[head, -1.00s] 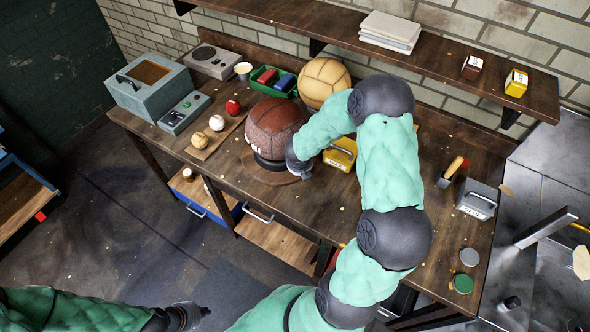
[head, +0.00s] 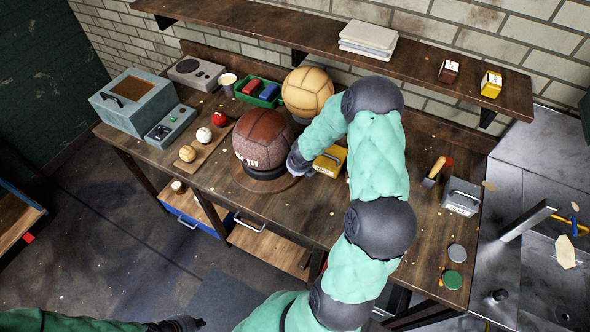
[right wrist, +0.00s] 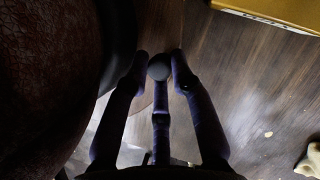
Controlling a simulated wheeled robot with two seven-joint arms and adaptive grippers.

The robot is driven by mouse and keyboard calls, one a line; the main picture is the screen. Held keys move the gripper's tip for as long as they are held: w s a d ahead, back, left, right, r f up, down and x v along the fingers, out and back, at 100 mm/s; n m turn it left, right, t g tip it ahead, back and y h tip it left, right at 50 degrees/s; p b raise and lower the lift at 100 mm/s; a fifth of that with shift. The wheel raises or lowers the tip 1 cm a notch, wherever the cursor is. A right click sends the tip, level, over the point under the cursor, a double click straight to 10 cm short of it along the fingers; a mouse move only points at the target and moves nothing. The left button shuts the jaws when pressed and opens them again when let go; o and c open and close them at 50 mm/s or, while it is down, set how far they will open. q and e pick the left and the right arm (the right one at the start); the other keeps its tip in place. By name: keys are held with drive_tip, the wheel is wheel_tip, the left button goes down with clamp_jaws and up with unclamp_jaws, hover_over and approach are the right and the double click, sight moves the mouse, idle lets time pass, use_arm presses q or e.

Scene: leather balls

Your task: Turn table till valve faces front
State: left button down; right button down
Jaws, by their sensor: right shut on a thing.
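A brown leather ball (head: 262,138) with white lacing sits in a dark ring on the round wooden turntable (head: 264,185). The lacing is on the ball's lower front, a little left of its middle. I cannot make out a valve. My right gripper (head: 297,163) is at the right edge of the turntable, beside the ball. In the right wrist view its fingers (right wrist: 160,72) are shut on a small round dark knob (right wrist: 159,67), with the ball (right wrist: 45,70) close on the left. My left gripper (head: 188,323) is low at the bottom edge, away from the bench; its fingers are unclear.
A tan ball (head: 307,90) stands behind, and a yellow box (head: 330,161) sits right of my right gripper. Small balls lie on a board (head: 205,147) to the left. A green tray (head: 262,92) is behind. The bench front (head: 290,215) is clear.

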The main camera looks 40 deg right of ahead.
drive_tip(key=shift+s+f, duration=0.2)
drive_tip(key=c, duration=1.4)
unclamp_jaws()
drive_tip(key=shift+o, duration=0.2)
drive_tip(key=shift+w+d+r, duration=0.1)
drive_tip(key=shift+r, duration=0.05)
drive_tip(key=shift+r, duration=0.1)
drive_tip(key=shift+r, duration=0.25)
drive_tip(key=v, duration=1.1)
drive_tip(key=shift+r, duration=0.15)
